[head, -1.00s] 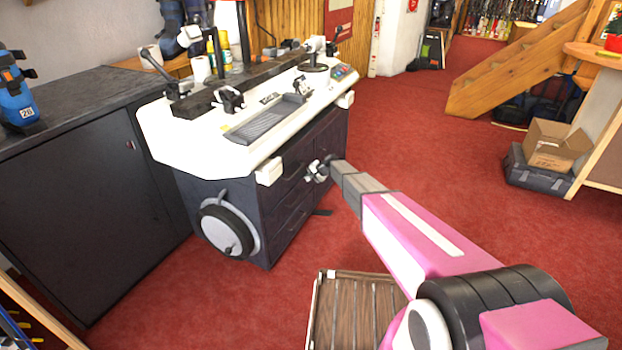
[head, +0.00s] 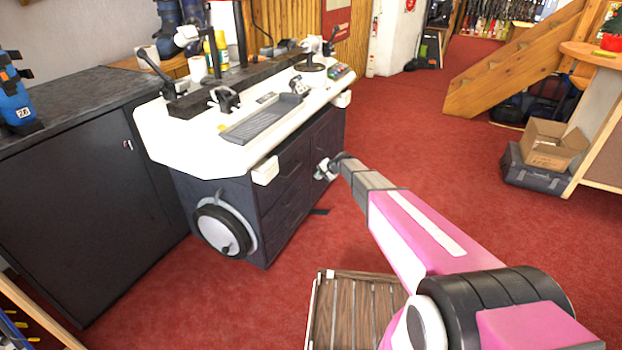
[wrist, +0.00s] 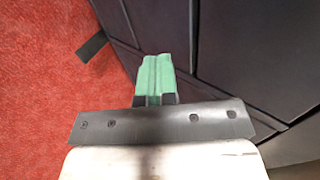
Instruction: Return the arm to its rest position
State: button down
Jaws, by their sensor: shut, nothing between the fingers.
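My gripper (head: 326,170) is at the end of my pink and grey arm, in front of the dark drawers of the binding bench (head: 262,180). In the wrist view my gripper (wrist: 157,78) shows as green fingers pressed together with nothing between them. The dark cabinet front (wrist: 255,55) fills the right of that view. I cannot tell the exact gap between the fingertips and the cabinet.
The bench's white top (head: 190,140) carries clamps and a grey tray. A wheel (head: 222,230) sticks out from its side. A wooden slatted crate (head: 345,310) stands on the floor below my arm. Red carpet (head: 420,130) lies open to the right, before a cardboard box (head: 550,145).

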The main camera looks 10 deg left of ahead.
jog(key=s+d+r+n+g+h, duration=0.1)
jog(key=s+d+r+h, duration=0.2)
jog(key=s+d, duration=0.7)
jog(key=s+d+r+n+g+h, duration=0.1)
jog(key=s+d+r+h, duration=0.2)
jog(key=s+d+r, duration=0.3)
jog(key=s+d+r+n+g+h, duration=0.1)
jog(key=s+d+r, duration=0.3)
jog(key=s+d, duration=1)
jog(key=s+n+h, duration=0.1)
jog(key=s, duration=0.8)
jog(key=shift+r+h, duration=0.4)
